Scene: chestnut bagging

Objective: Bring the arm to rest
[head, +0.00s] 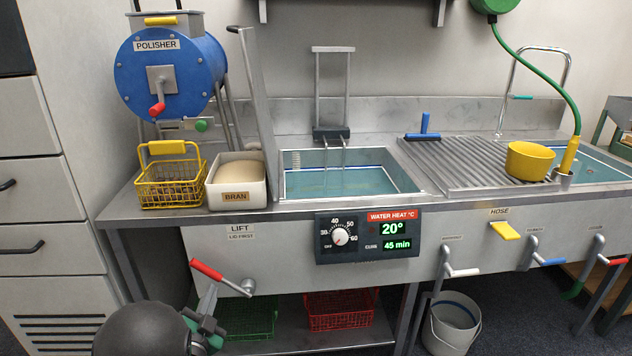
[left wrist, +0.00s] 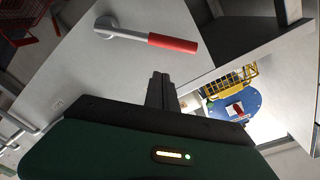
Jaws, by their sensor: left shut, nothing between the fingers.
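My left gripper (head: 211,293) is low at the left in the head view, just below the red-handled lift lever (head: 207,270) on the front of the counter. Its closed fingers also show in the left wrist view (left wrist: 160,78), with nothing between them. In that view the lever's red grip (left wrist: 172,43) lies beyond the fingertips, with a visible gap. My dark round arm link hides part of the floor and the shelf below. My right gripper is in neither view.
The steel counter carries a yellow wire basket (head: 171,185), a bran box (head: 237,184), a water basin (head: 345,180) and a yellow bowl (head: 530,160). A blue polisher (head: 135,75) stands behind. Green (head: 250,318) and red (head: 340,310) crates sit below. A bucket (head: 452,325) stands on the floor.

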